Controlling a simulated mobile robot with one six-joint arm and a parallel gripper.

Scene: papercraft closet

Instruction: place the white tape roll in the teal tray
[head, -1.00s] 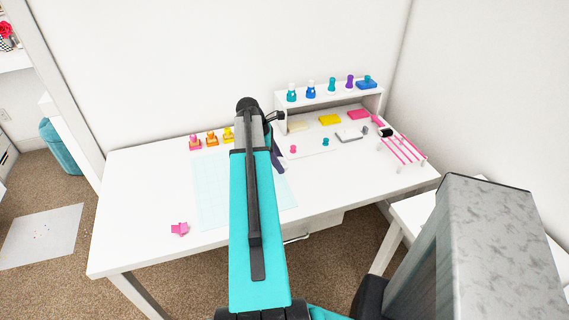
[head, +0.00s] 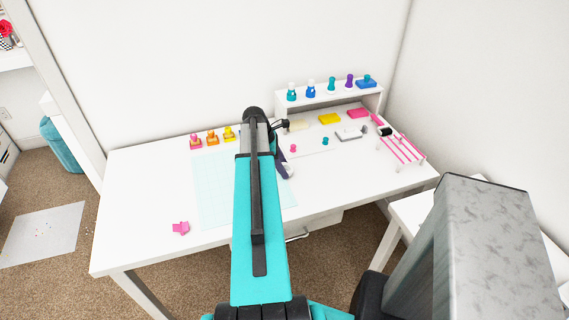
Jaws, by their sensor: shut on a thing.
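My gripper (head: 286,169) is small in the head view, just right of my teal arm, over the middle of the white desk. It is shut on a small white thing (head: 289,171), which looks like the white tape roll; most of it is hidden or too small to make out. I cannot pick out a teal tray on the desk; my arm covers part of the desktop.
The white desk (head: 140,195) has a pale blue mat (head: 212,190), a pink piece (head: 181,228) and several coloured stamps along the back. A riser shelf (head: 335,96) with bottles and a pink-striped rack (head: 403,148) stand at right. The desk's left front is mostly clear.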

